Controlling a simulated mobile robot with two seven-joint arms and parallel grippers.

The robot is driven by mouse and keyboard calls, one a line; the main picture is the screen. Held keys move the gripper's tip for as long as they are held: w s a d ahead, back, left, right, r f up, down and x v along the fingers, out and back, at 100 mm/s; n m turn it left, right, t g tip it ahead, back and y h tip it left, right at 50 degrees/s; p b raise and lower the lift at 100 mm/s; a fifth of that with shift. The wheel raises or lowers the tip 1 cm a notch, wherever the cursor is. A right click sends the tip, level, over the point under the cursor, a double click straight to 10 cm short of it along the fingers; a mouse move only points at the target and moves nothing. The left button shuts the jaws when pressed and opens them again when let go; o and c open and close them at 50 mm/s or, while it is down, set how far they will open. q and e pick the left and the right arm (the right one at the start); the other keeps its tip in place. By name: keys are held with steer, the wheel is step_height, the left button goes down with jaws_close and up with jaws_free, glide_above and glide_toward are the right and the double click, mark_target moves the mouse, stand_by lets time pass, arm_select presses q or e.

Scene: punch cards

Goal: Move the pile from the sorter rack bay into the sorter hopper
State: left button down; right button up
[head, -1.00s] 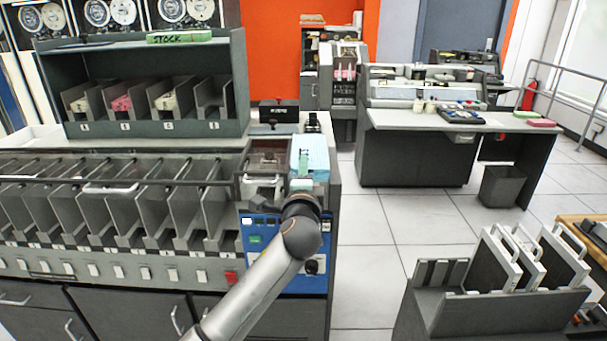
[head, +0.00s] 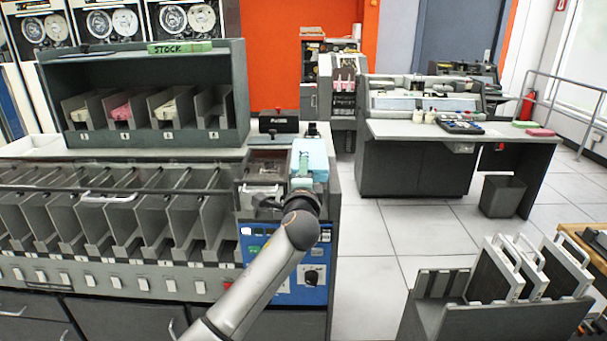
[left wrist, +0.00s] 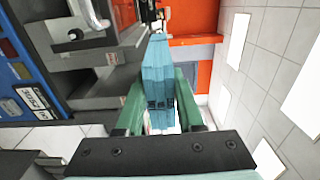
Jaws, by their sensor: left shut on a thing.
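A light-blue pile of cards (head: 317,157) is held upright at the right end of the sorter (head: 150,262). My left gripper (head: 303,170) is shut on it; its green fingers show on both sides of the pile (left wrist: 158,75) in the left wrist view (left wrist: 158,103). The pile is beside a dark, clear-lidded unit (head: 266,163) on the sorter top, above the blue control panel (head: 312,274). My arm and gripper hide what lies just under the pile, so I cannot tell whether it rests on anything. My right gripper is out of view.
A grey rack (head: 240,95) stands on the sorter; three of its bays hold cream and pink piles, and the rightmost looks empty. A green STOCK block (head: 180,47) lies on top. A grey frame holder (head: 500,318) stands at lower right. Floor between the sorter and the back desk is clear.

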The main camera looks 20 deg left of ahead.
arm_select(q)
steer(key=shift+b+x, duration=0.8)
steer(key=shift+x, duration=1.25)
steer(key=shift+r, duration=0.15)
steer(key=shift+w+a, duration=0.1)
steer(key=shift+b+x, duration=0.7)
steer(key=shift+x, duration=0.2)
steer(key=shift+w+a, duration=0.1)
steer(key=shift+w, duration=0.2)
steer(key=shift+f+b, duration=0.95)
steer(key=shift+f, duration=0.2)
